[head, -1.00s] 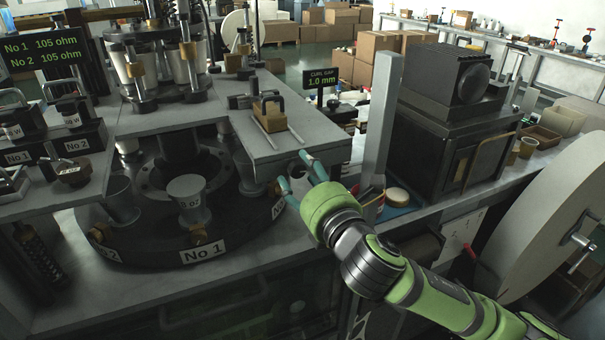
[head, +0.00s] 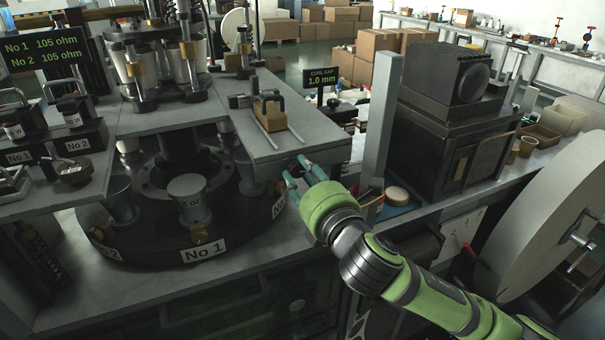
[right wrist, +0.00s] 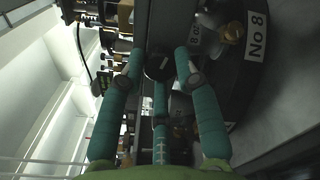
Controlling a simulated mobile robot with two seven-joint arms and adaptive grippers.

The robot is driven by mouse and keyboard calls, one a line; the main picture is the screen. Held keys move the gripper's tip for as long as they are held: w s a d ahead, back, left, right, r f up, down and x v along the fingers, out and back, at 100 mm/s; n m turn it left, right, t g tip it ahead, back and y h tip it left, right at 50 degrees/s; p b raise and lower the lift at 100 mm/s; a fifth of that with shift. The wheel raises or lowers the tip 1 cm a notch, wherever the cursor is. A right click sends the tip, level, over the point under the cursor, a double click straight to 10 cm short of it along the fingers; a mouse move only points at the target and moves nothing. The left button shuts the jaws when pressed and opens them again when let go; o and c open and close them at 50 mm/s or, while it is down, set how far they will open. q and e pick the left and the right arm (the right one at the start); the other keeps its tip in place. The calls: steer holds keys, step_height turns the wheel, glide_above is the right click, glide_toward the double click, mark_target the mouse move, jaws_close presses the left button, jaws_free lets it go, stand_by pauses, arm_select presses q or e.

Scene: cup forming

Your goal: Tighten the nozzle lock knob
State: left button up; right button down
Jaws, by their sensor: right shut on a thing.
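A dark round knob with a pale mark (right wrist: 158,67) shows between the fingertips in the right wrist view; I take it to be the nozzle lock knob. My right gripper (head: 299,169) has teal fingers and is shut on this knob, with fingertips on both sides of it. In the head view the gripper is at the front right corner of the raised grey plate (head: 268,145), and the fingers mostly hide the knob. The right gripper fills the lower middle of the right wrist view (right wrist: 160,64). My left gripper is not in view.
Below and left of the gripper is a dark round turntable with numbered labels (head: 203,252) and metal cup moulds (head: 187,195). A grey upright post (head: 379,125) stands close to the right. A sign reading "CURL GAP 1.0 mm" (head: 323,76) stands behind the plate.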

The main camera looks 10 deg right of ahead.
steer(key=m+p, duration=0.1)
steer(key=m, duration=0.4)
steer(key=shift+p, duration=0.35)
steer(key=m+p, duration=0.1)
steer(key=m, duration=0.3)
steer(key=shift+m, duration=0.3)
steer(key=m+p, duration=0.2)
steer(key=m, duration=0.3)
steer(key=shift+r, duration=0.1)
steer(key=shift+m+p, duration=0.85)
steer(key=shift+m, duration=1.15)
steer(key=c, duration=0.9)
jaws_free()
